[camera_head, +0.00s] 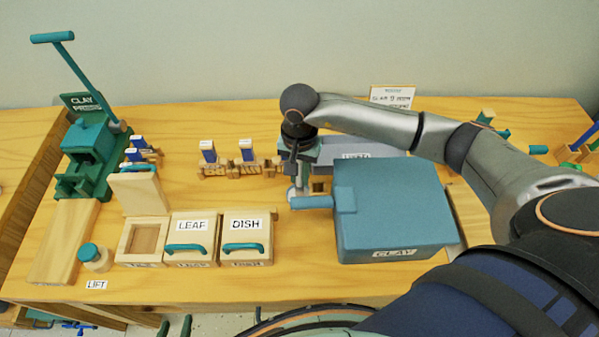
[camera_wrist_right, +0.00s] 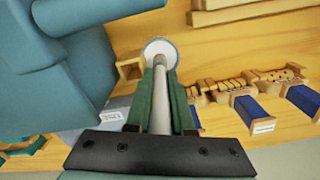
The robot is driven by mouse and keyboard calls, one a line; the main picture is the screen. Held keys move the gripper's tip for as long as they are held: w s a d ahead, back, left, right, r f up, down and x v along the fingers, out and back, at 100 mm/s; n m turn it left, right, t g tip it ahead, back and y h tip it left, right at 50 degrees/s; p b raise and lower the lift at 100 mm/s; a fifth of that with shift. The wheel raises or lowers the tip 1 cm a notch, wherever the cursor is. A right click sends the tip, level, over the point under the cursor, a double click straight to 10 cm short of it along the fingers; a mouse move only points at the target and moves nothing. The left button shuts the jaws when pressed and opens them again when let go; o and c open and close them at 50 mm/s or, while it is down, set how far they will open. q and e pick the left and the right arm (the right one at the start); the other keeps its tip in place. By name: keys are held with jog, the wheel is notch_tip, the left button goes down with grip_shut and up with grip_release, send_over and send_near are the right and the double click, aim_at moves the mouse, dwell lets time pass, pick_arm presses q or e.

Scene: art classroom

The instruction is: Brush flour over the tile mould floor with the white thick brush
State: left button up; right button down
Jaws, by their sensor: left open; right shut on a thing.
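The tile mould (camera_head: 122,250) is the left of three wooden boxes in the head view. Its lid (camera_head: 140,192) stands raised, and its recessed floor (camera_head: 144,240) is bare to view. My right gripper (camera_head: 296,180) is left of the big teal clay box, well to the right of the tile mould. In the right wrist view, my right gripper (camera_wrist_right: 161,80) is shut on a pale handle with a round white end, the white thick brush (camera_wrist_right: 160,98). My left gripper (camera_head: 174,326) shows only its green fingertips, apart, at the bottom edge. I see no flour clearly.
The closed leaf mould (camera_head: 191,226) and dish mould (camera_head: 246,226) stand beside the tile mould. The teal clay box (camera_head: 390,210) and clay press (camera_head: 90,150) are obstacles. Wooden racks (camera_head: 228,168) stand behind.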

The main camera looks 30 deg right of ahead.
aim_at(300, 165)
jog(key=shift+f+b, duration=0.5)
jog(key=shift+b, duration=0.05)
dwell(0.7)
jog(key=shift+s+f+b, duration=0.1)
jog(key=shift+b, duration=0.2)
dwell(1.4)
jog(key=shift+r+p, duration=1.3)
jog(key=shift+r, duration=1.1)
jog(key=shift+r+p, duration=0.3)
jog(key=shift+r, duration=0.85)
